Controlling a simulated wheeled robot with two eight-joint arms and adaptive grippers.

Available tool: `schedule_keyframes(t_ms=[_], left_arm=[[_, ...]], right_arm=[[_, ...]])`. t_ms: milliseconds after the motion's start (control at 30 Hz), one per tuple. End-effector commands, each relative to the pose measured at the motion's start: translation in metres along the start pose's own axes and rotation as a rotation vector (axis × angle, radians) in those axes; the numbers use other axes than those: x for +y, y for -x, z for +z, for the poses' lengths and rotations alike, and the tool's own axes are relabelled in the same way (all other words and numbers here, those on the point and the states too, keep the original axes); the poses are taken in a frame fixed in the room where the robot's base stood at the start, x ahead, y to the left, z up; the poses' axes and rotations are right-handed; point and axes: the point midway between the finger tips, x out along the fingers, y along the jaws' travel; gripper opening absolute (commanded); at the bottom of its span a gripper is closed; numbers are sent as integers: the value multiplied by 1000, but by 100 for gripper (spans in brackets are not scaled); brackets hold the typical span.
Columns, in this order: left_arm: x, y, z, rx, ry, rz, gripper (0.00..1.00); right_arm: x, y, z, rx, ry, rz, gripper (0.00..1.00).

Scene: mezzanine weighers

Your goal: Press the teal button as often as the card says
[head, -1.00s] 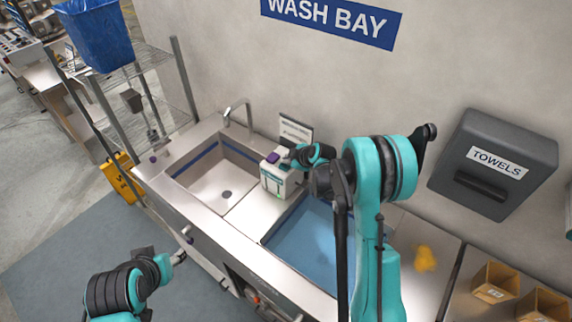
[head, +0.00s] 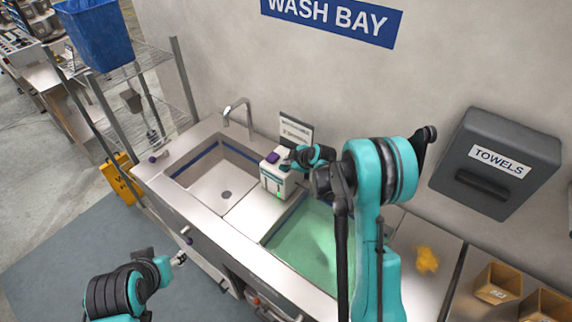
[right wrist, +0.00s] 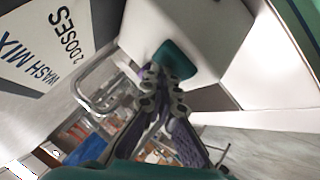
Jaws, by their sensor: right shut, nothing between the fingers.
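The white dispenser (head: 274,181) stands between the two sinks, with a purple part on top and a small green light low on its front. The teal button (right wrist: 177,58) shows on its white face in the right wrist view. My right gripper (right wrist: 160,80) is shut and empty, its fingertips at the button's edge; I cannot tell whether they touch. In the head view, my right gripper (head: 291,163) hides the button. The card (head: 296,130) behind the dispenser reads "WASH MIX 2 DOSES" in the wrist view (right wrist: 40,45). My left gripper (head: 179,258) is low at left, away from the dispenser.
The right basin (head: 300,240) holds green liquid; the left basin (head: 213,180) looks empty. A tap (head: 238,108) stands behind. A yellow cloth (head: 426,259) lies on the counter at right, near brown boxes (head: 496,284). A towel dispenser (head: 495,163) hangs on the wall.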

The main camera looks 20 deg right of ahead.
Motion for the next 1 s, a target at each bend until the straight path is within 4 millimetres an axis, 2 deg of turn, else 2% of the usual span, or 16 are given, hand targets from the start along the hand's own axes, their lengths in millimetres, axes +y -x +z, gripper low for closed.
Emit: schedule_keyframes(t_ms=[333,633,1000], left_arm=[[0,2,-1,0,0,0,49],[0,8,-5,0,0,0,49],[0,8,-5,0,0,0,49]], right_arm=[[2,2,-1,-1,0,0,0],[10,13,-9,-1,0,0,0],[11,14,-10,0,0,0,0]])
